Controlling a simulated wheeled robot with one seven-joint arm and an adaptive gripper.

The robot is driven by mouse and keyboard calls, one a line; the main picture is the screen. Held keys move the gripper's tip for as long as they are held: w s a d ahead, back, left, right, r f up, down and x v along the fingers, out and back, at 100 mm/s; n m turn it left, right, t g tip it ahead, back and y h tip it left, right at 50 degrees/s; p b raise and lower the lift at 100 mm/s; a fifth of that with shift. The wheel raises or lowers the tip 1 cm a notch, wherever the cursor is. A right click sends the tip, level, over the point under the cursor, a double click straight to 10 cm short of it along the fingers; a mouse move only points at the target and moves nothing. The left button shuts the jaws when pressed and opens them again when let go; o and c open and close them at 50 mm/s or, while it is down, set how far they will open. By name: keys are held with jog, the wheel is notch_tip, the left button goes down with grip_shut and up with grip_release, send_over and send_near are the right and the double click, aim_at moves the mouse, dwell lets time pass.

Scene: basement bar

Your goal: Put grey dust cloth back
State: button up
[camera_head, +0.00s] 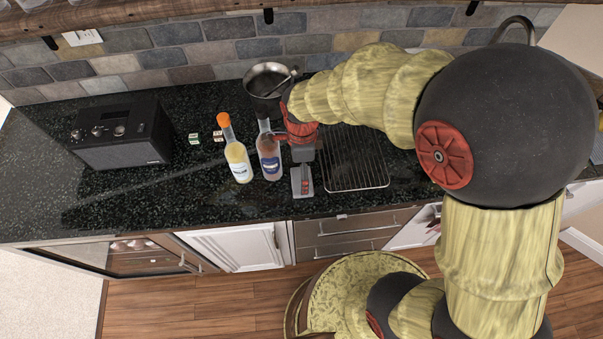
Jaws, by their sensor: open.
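My gripper (302,182) hangs over the front part of the black speckled counter (200,205), just right of the clear bottle. It is grey with red parts, and its jaws are open. I cannot make out a grey dust cloth; at this size I cannot tell one from the grey parts of the gripper, and my arm hides part of the counter behind.
A yellow bottle with an orange cap (238,160) and a clear bottle (268,155) stand close left of my gripper. A wire rack (354,160) lies to the right. A pan (266,79) is behind, a black radio (120,135) at left. Open counter lies front left.

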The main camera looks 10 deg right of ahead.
jog(key=s+d+r+n+t+p, duration=0.1)
jog(key=s+d+r+n, duration=0.2)
jog(key=r, duration=0.6)
jog(key=s+d+r+n+t, duration=0.1)
jog(key=d+r+n+t, duration=0.3)
jog(key=r, duration=0.6)
jog(key=s+d+r+n, duration=0.5)
jog(key=s+n, duration=0.3)
jog(key=n, duration=0.3)
jog(key=shift+s+r+t, duration=0.2)
jog(key=shift+r+t, duration=0.1)
jog(key=shift+r, duration=0.45)
jog(key=shift+d, duration=0.1)
